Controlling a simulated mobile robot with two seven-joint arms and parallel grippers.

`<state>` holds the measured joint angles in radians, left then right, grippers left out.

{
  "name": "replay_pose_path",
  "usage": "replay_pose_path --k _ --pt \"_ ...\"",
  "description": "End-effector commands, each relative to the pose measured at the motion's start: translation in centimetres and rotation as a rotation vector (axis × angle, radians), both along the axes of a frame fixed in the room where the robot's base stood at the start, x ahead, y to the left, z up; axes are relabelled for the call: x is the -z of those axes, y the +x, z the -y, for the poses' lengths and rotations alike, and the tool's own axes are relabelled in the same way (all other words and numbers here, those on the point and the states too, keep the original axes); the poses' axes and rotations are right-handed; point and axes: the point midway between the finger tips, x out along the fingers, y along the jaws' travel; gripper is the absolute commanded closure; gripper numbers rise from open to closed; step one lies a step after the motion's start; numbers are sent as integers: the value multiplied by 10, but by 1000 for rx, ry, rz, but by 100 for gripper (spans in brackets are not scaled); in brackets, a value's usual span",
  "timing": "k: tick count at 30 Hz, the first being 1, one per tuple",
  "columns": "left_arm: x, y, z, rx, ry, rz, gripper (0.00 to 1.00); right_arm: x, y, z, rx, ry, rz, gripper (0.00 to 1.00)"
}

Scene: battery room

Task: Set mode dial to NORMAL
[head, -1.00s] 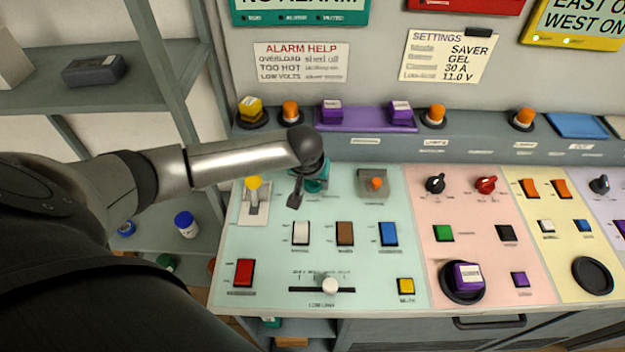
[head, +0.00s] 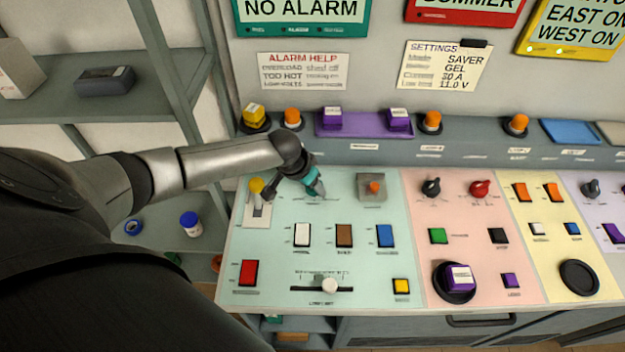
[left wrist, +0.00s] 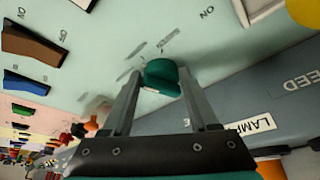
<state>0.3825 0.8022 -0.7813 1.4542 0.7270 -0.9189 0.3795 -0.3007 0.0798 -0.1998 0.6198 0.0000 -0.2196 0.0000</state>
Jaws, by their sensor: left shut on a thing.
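The mode dial is a teal knob (left wrist: 163,77) on the pale mint panel in the left wrist view. My left gripper (left wrist: 158,82) has one finger on each side of it and is shut on it. Grey marks are printed around the dial, but they are too blurred to read, so I cannot tell its setting. In the head view my left gripper (head: 318,190) is at the upper part of the mint panel, right of the yellow-knobbed lever, and hides most of the dial. My right gripper is not in view.
The yellow-knobbed lever (head: 257,188) stands close left of my gripper. An orange-topped switch (head: 374,187) is to the right. White, brown and blue (head: 385,236) rockers lie below. A raised ledge with a purple tray (head: 365,125) runs behind. A grey shelf (head: 60,105) is at left.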

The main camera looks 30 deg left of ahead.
Motion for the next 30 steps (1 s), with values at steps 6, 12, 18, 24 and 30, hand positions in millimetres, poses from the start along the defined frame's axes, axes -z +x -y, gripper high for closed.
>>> replay_pose_path --k 6,12,18,24,30 --pt "-1 2 -7 145 6 1 96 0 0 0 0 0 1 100" --pt "0 2 -8 244 6 2 96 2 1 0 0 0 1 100" --pt "-1 3 -8 294 6 2 96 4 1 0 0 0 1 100" --pt "-1 3 -8 308 8 3 96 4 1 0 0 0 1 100" --pt "-1 3 -8 307 8 4 96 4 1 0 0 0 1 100"
